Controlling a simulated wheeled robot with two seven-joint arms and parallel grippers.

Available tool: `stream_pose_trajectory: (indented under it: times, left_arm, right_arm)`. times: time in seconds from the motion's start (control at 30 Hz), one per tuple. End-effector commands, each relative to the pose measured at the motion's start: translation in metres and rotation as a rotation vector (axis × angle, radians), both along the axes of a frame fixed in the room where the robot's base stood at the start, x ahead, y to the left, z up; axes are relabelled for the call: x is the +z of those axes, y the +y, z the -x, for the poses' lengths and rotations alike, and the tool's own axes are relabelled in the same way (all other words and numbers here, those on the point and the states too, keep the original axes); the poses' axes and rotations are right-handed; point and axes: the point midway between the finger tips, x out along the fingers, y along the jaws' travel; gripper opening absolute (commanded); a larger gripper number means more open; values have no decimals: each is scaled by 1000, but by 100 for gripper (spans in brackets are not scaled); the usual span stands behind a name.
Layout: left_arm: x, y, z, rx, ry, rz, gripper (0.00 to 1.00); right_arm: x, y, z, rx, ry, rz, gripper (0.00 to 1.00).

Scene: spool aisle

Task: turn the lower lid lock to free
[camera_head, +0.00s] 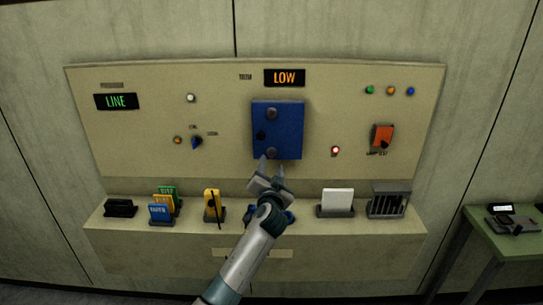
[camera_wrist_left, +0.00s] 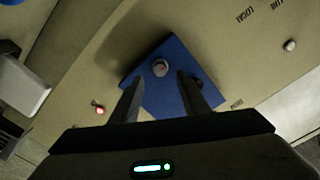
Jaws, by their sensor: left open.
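The blue lid (camera_head: 290,132) is fixed on the beige panel, with a round grey upper lock (camera_head: 271,113) and a similar lower lock (camera_head: 271,152). My left gripper (camera_head: 271,163) is open and empty, just below and in front of the lower lock. In the left wrist view, the blue lid (camera_wrist_left: 168,100) lies beyond my open fingers (camera_wrist_left: 157,95). The lower lock (camera_wrist_left: 160,67) shows beyond the gap between the fingertips, apart from them. The upper lock is hidden there. I cannot read the lock's setting. My right gripper is out of view.
The shelf (camera_head: 130,223) below holds coloured cards, a yellow item (camera_head: 213,204), a white card (camera_head: 338,200) and a dark slotted rack (camera_head: 388,202). An orange switch (camera_head: 382,136) and a red lamp (camera_head: 336,150) are right of the lid. A green table (camera_head: 510,240) stands at right.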

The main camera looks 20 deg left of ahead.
Motion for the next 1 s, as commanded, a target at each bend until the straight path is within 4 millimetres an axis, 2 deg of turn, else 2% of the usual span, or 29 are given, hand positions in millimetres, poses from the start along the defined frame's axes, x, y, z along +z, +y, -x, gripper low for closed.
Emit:
stream_pose_trajectory:
  times: [0.2,0.4,0.87,0.9,1.0]
  left_arm:
    - [1,8,-29,1,2,-1,42]
    - [1,13,-46,1,1,0,42]
    - [0,15,-52,0,0,0,42]
    - [0,15,-52,0,0,0,37]
    - [0,15,-52,0,0,0,13]
  right_arm:
    - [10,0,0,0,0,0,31]
    - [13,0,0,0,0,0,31]
    - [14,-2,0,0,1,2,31]
    - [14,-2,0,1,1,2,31]
    - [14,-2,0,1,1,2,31]
